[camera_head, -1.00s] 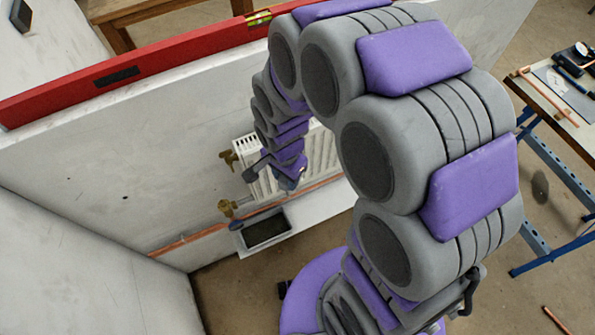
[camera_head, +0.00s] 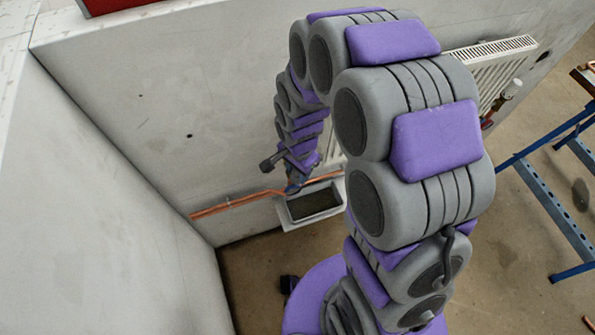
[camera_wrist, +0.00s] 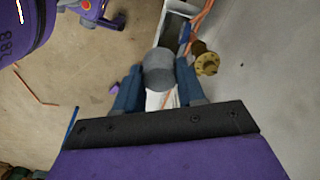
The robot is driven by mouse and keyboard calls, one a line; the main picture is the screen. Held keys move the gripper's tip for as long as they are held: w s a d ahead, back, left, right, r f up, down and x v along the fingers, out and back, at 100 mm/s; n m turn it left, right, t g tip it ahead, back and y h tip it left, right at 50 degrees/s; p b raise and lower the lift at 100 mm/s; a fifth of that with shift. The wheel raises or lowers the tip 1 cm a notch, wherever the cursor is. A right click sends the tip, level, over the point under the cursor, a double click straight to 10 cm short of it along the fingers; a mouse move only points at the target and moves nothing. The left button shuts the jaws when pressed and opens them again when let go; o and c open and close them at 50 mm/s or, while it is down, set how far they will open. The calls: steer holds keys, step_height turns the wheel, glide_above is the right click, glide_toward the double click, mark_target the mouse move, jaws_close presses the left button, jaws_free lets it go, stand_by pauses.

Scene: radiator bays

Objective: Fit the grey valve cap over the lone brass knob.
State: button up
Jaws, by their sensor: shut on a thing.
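The grey valve cap (camera_wrist: 159,70) is a round, plain grey piece between the blue fingertips of my gripper (camera_wrist: 160,84) in the wrist view. The fingers are shut on it from both sides. A brass knob (camera_wrist: 206,64) with a notched, round face shows just right of the cap in the wrist view, apart from it in the picture. The distance between them in depth is unclear. In the head view my gripper (camera_head: 294,186) is low near the wall, and no brass knob can be made out there; my arm hides part of that area.
A dark-bottomed tray (camera_head: 339,193) lies below my gripper by the wall. Copper pipe (camera_head: 235,204) runs low along the wall. A white radiator (camera_head: 492,55) with a white-headed valve (camera_head: 512,88) is at right. A blue-legged trestle (camera_head: 545,195) stands farther right on open floor.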

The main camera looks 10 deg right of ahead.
steer(key=w, duration=0.2)
steer(key=w+a+f, duration=0.1)
steer(key=w, duration=0.4)
steer(key=shift+w+a+f, duration=0.1)
steer(key=shift+a+f, duration=0.05)
steer(key=shift+a, duration=0.15)
steer(key=shift+w+d+f, duration=0.2)
steer(key=shift+w+d, duration=0.45)
steer(key=shift+d, duration=0.05)
steer(key=shift+w+d+f, duration=0.2)
steer(key=shift+w+f, duration=0.3)
steer(key=shift+a+f, duration=0.65)
steer(key=shift+a, duration=0.65)
steer(key=shift+d, duration=1.4)
steer(key=shift+a, duration=0.1)
